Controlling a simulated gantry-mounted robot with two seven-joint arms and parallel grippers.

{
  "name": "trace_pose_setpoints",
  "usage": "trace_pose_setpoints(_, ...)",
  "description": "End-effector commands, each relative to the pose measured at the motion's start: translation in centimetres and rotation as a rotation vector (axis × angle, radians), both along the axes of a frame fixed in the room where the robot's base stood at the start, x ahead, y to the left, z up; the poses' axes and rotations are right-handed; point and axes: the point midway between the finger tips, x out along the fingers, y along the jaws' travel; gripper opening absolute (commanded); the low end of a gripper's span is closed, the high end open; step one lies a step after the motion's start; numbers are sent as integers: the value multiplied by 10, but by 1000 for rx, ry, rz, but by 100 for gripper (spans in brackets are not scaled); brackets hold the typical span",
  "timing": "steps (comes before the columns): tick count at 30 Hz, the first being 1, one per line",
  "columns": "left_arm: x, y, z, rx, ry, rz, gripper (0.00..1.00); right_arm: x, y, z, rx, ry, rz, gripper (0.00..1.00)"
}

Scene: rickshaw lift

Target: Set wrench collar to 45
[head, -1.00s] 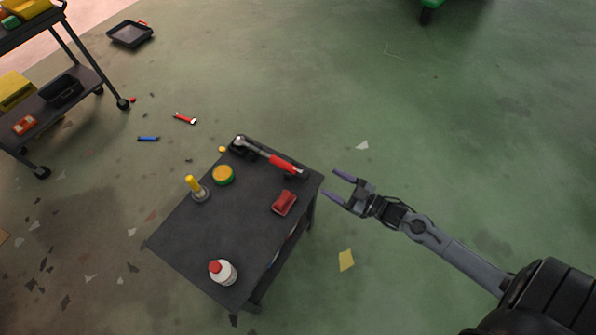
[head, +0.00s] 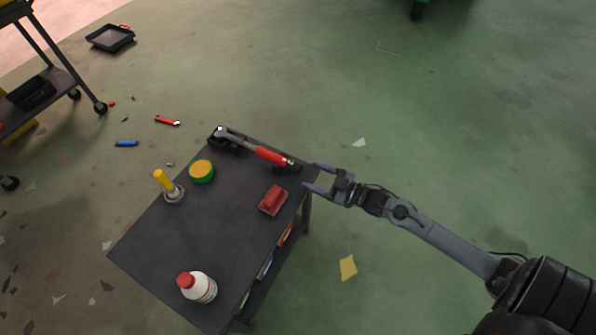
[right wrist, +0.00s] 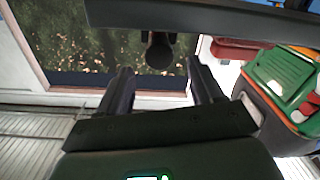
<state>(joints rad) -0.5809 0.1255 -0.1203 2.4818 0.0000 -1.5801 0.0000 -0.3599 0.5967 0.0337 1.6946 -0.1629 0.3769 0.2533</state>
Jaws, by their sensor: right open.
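The torque wrench (head: 270,155) has a red grip and a grey shaft. It lies along the far right edge of the dark cart top (head: 225,235), its head at a black holder on the left and its grip end to the right. My right gripper (head: 312,178) is open and empty beside the cart's right corner, just right of the grip end and apart from it. In the right wrist view, a dark round-ended piece (right wrist: 159,52) shows ahead between the open fingers; I cannot tell if it is the wrench end. The collar scale is too small to read. My left gripper is not in view.
On the cart top are a red block (head: 272,200), a green-and-yellow round tin (head: 202,171), a yellow-handled tool (head: 165,184) and a white bottle with red cap (head: 198,288). Another cart (head: 48,90) stands at upper left. The floor to the right is mostly clear.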

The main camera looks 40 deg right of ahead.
Motion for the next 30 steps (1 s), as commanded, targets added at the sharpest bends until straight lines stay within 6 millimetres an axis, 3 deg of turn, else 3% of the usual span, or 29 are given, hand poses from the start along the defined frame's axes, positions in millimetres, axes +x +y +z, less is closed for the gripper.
trace_pose_setpoints(6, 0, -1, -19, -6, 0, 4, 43, 33, 13, -2, -1, -4, -1, 66)
trace_pose_setpoints(12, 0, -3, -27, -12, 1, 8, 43, 51, 20, -2, 0, -1, -1, 66)
trace_pose_setpoints(25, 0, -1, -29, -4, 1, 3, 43, 58, 23, 0, 0, 1, -1, 66)
trace_pose_setpoints(30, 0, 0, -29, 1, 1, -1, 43, 58, 23, 0, -1, 0, -1, 42)
